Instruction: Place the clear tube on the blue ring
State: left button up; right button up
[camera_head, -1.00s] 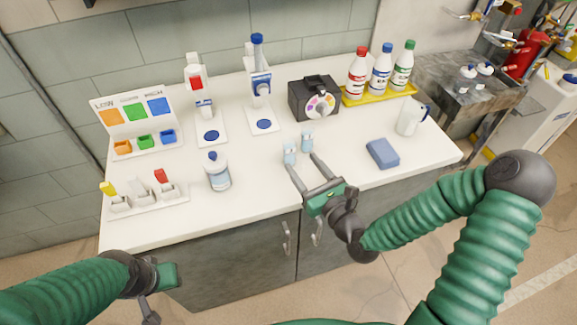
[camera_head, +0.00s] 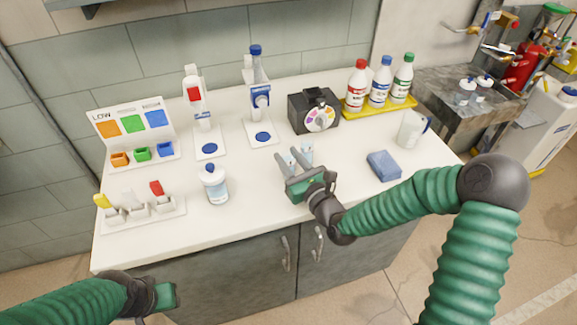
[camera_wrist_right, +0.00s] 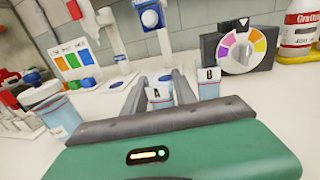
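Two small clear tubes with pale blue contents stand on the white counter; in the right wrist view they are labelled A (camera_wrist_right: 158,94) and B (camera_wrist_right: 208,84). My right gripper (camera_head: 293,158) is open, low over the counter. Its fingers lie on either side of tube A, and tube B is outside the right finger. Whether a finger touches A cannot be told. Round blue marks, which may be the blue ring, lie on the white bases of the left stand (camera_head: 209,148) and right stand (camera_head: 263,137). My left gripper (camera_head: 163,297) is at the lower left, its fingers mostly hidden.
A blue sponge (camera_head: 384,165) and a jug (camera_head: 411,129) are to the right. Bottles stand in a yellow tray (camera_head: 380,105).

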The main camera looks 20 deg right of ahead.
grip_shut()
